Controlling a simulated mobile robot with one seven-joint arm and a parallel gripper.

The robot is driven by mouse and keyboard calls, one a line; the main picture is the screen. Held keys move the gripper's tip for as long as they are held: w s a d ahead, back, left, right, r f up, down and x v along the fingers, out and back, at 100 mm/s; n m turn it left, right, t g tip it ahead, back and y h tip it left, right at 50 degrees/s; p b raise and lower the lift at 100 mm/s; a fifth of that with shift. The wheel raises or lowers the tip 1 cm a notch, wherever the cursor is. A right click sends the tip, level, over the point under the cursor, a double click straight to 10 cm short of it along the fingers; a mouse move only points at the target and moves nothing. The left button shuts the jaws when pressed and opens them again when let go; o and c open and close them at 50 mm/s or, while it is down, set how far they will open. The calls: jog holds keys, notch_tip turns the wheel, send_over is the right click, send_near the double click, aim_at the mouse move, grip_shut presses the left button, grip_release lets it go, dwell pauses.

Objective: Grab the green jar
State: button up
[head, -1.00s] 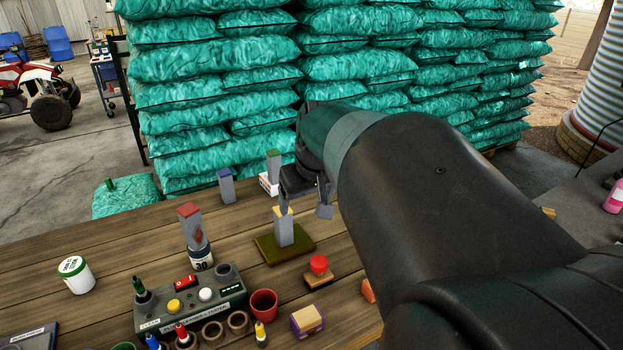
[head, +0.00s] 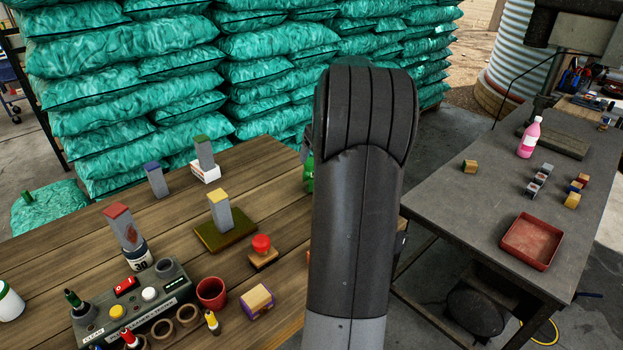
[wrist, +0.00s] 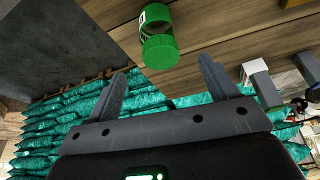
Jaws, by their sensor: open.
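The green jar (wrist: 160,50) shows in the wrist view at the top centre, on the wooden table, with a broad green end facing my gripper and a pale label. In the head view a green piece, seemingly the same jar (head: 308,173), shows at the table's right part, mostly hidden behind my arm. My gripper (wrist: 162,68) is open and empty in the wrist view. Its two fingers point toward the jar, one to each side of its line, and the jar appears just ahead of the fingertips. The head view hides the gripper behind my arm.
The wooden table (head: 60,243) holds several coloured-top blocks, a red button (head: 262,245), a red cup (head: 211,293) and a control box (head: 160,312). A grey table (head: 450,200) at right carries a pink bottle (head: 530,138) and red tray (head: 532,242). Teal sacks (head: 130,90) stand behind.

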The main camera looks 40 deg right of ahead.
aim_at(308, 176)
jog(key=x, duration=0.9)
jog(key=shift+w+f, duration=0.15)
jog(key=shift+c, duration=0.6)
jog(key=c, duration=0.9)
jog(key=shift+c, duration=0.2)
